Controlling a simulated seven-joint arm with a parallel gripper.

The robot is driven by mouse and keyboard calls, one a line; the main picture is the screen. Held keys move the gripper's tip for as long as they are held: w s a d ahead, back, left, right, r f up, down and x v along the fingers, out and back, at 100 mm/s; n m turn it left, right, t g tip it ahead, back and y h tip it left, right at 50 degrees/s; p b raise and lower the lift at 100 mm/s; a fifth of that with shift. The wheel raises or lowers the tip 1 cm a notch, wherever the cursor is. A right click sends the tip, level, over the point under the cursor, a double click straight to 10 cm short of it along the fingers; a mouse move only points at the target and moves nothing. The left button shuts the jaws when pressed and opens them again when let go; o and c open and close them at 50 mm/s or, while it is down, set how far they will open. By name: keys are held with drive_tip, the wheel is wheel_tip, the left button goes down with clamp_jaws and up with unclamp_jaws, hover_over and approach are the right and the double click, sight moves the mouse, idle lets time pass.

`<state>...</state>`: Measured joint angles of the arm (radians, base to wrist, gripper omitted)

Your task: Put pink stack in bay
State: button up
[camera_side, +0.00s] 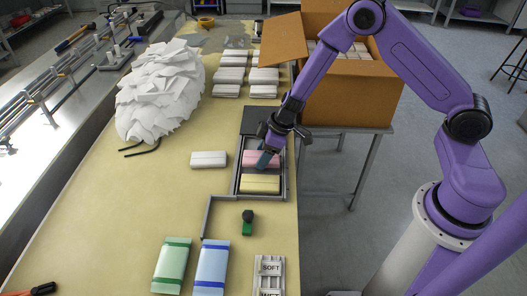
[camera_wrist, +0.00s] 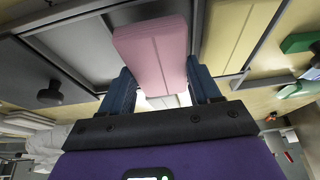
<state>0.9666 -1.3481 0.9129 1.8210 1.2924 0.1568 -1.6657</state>
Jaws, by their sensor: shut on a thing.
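The pink stack (camera_side: 259,156) is at the middle of the dark-framed tray (camera_side: 236,181), just behind the yellow stack (camera_side: 260,184). My gripper (camera_side: 266,160) reaches down from above, with its blue fingers shut on the pink stack. In the wrist view the pink stack (camera_wrist: 153,50) sits between the two fingers (camera_wrist: 160,92), over or in a grey bay (camera_wrist: 75,48) and next to the yellow stack (camera_wrist: 235,32). I cannot tell whether the pink stack touches the bay floor. My fingers hide part of it in the side view.
A white stack (camera_side: 208,159) lies on the table left of the tray. A green-and-black knob (camera_side: 248,221) stands in front. Green (camera_side: 172,266) and blue (camera_side: 212,268) packs lie at the front. A cardboard box (camera_side: 350,92) is behind right. Table left of the tray is mostly clear.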

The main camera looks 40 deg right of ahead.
drive_tip(key=shift+f, duration=0.85)
idle(0.4)
drive_tip(key=o, duration=1)
drive_tip(key=shift+c, duration=1.2)
drive_tip(key=shift+r, duration=0.5)
drive_tip(key=shift+o, duration=1.4)
drive_tip(key=shift+r, duration=3.5)
